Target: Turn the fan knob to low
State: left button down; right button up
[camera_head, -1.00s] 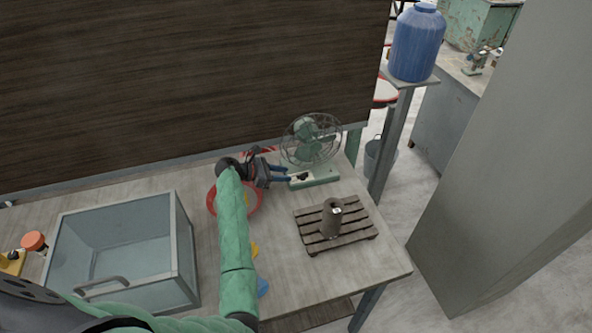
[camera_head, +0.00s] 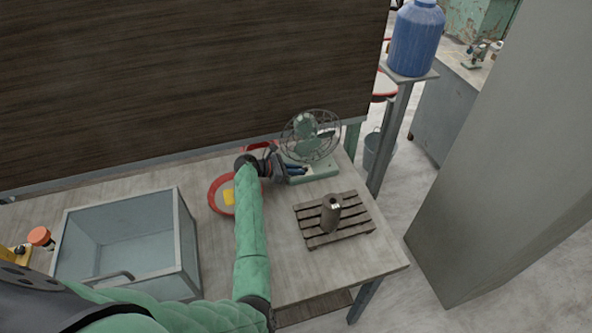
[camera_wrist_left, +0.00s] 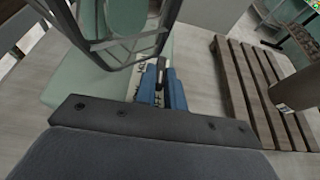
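The green desk fan (camera_head: 312,136) stands at the back right of the table, its light green base (camera_head: 322,171) facing forward. My left gripper (camera_head: 304,169) is at the left end of this base, its blue fingers close together. In the left wrist view, the blue fingers (camera_wrist_left: 162,84) sit on either side of a small dark knob (camera_wrist_left: 161,66) on the fan base (camera_wrist_left: 75,88) and appear shut on it. The fingers hide most of the knob and its markings, so its setting cannot be read. My right gripper is not in view.
A wooden slatted rack (camera_head: 352,232) with a dark cylinder (camera_head: 331,212) stands in front of the fan. A red-rimmed round dish (camera_head: 214,197) lies beside my left arm. A glass-sided box (camera_head: 125,240) takes up the table's left. The table's front right is clear.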

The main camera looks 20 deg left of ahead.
pick_arm(q)
jog(key=shift+w, duration=0.1)
jog(key=shift+w+a+m+g+h, duration=0.1)
jog(key=shift+m+g+h, duration=0.3)
jog(key=shift+m+g, duration=0.4)
jog(key=c, duration=1.5)
grip_release()
jog(key=shift+r, duration=0.1)
jog(key=shift+s+a+b, duration=0.25)
jog(key=shift+a+b, duration=0.2)
jog(key=shift+a, duration=0.15)
jog(key=b+v, duration=0.2)
jog(key=v, duration=0.3)
jog(key=shift+s+a+r+b, duration=0.15)
jog(key=shift+s+a+b, duration=0.05)
jog(key=shift+a+b, duration=0.15)
jog(key=shift+s+a+r, duration=0.15)
jog(key=shift+a+r, duration=0.1)
jog(key=shift+r, duration=0.05)
